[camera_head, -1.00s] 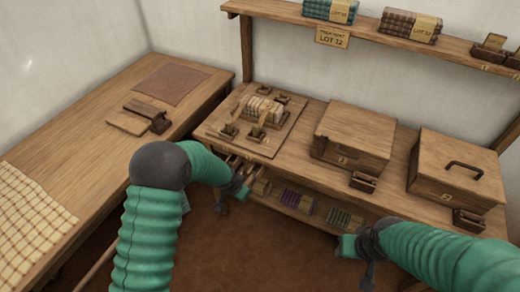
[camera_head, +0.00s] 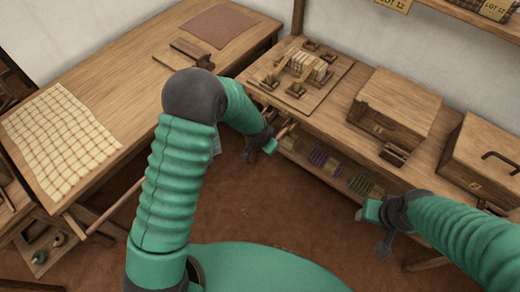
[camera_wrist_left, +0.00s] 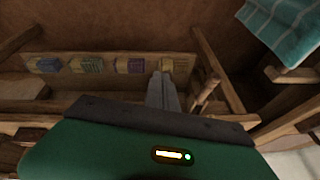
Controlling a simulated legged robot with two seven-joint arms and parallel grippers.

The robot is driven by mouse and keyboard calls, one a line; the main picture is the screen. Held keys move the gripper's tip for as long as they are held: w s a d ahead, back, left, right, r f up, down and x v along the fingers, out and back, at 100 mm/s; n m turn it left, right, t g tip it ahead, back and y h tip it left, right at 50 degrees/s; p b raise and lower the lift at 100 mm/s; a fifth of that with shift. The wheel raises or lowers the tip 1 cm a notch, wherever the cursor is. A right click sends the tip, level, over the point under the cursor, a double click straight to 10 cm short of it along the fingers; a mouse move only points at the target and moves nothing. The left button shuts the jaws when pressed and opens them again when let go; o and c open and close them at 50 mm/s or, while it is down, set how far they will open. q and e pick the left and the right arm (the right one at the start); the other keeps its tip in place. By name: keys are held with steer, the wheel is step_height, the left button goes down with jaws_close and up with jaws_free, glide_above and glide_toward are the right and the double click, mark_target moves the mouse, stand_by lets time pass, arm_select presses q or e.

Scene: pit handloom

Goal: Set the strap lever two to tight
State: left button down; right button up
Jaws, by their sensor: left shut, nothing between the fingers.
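A wooden board (camera_head: 322,84) lies on the back bench in the head view. It carries a strapped bundle (camera_head: 304,68) with several small dark lever-like fittings (camera_head: 295,90) around it. I cannot tell which fitting is strap lever two, or how it is set. My left gripper (camera_head: 262,146) is in front of the bench edge, below and apart from the board. In the left wrist view its grey fingers (camera_wrist_left: 164,92) are together and empty. My right gripper (camera_head: 370,212) hangs in front of the bench further right; its jaws are too small to read.
Two wooden boxes (camera_head: 402,100) stand on the bench right of the board. A low shelf holds coloured bundles (camera_head: 318,158). A side table (camera_head: 110,90) at left bears a checked cloth (camera_head: 62,135). The brown floor (camera_head: 300,210) between is open.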

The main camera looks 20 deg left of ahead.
arm_select(q)
steer(key=s+a+r, duration=0.1)
steer(key=s+a, duration=0.1)
steer(key=s, duration=0.4)
steer(key=shift+w, duration=0.15)
steer(key=s+a+r+n+g+y, duration=0.1)
steer(key=s+a+r+n, duration=0.2)
steer(key=s+r, duration=0.9)
steer(key=s+n, duration=0.2)
steer(key=n, duration=0.1)
steer(key=shift+s+a+r+g+p, duration=0.15)
steer(key=shift+s+r+g+p, duration=0.15)
steer(key=shift+s+g, duration=0.1)
